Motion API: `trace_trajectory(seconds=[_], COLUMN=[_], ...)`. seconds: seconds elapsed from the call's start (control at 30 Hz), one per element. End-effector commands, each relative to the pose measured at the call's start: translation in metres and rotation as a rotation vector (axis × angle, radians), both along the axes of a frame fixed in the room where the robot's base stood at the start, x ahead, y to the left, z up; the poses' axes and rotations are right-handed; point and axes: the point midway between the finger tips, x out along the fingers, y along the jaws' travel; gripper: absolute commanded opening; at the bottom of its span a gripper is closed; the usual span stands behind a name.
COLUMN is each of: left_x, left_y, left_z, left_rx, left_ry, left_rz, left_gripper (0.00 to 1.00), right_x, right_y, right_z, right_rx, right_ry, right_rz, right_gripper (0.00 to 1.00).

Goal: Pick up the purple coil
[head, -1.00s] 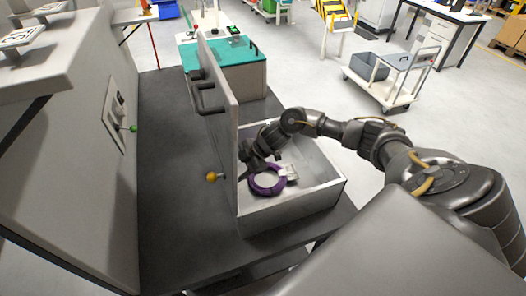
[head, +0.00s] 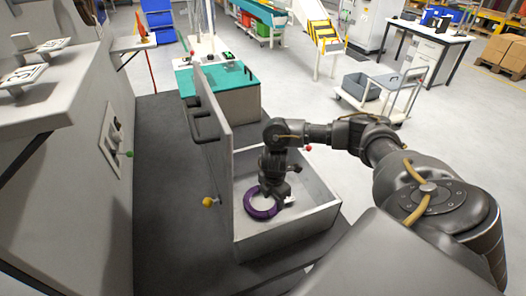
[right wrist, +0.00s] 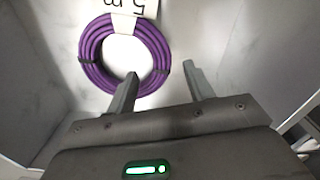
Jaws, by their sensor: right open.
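The purple coil (head: 262,203) lies flat on the floor of an open grey box (head: 290,240). In the right wrist view the purple coil (right wrist: 92,52) shows as a ring of cable with dark ties and a white tag (right wrist: 130,6) at its top edge. My right gripper (head: 282,197) is inside the box, above the coil's right side. In the right wrist view the right gripper (right wrist: 160,82) is open, with one finger over the lower right part of the ring and the other outside it to the right. My left gripper does not show.
The box walls stand close around my right gripper. A tall grey panel with a black handle (head: 203,123) rises along the box's left side. A yellow knob (head: 208,202) sits left of it. A teal-topped box (head: 220,78) stands behind.

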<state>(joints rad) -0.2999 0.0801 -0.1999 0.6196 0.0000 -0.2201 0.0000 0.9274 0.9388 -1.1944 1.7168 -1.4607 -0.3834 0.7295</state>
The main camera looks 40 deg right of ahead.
Motion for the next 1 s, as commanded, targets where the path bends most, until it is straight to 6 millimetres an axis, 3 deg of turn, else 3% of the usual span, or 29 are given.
trace_trajectory(seconds=[0.27, 0.6, 0.9, 1.0], left_x=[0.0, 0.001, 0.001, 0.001], left_y=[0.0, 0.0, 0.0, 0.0], left_z=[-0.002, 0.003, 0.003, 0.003], left_rx=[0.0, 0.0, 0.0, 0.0], left_ry=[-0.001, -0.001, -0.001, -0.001], left_rz=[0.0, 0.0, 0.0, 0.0], left_gripper=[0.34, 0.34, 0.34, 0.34], right_x=[-0.001, -0.002, -0.002, -0.002], right_y=[0.0, -0.002, -0.002, -0.002], right_z=[-0.01, -0.051, -0.057, -0.057], right_rx=[0.002, 0.002, 0.001, 0.001], right_ry=[0.002, 0.001, -0.001, -0.001], right_rz=[0.0, 0.0, 0.001, 0.001], right_gripper=[0.53, 0.53, 0.53, 0.39])
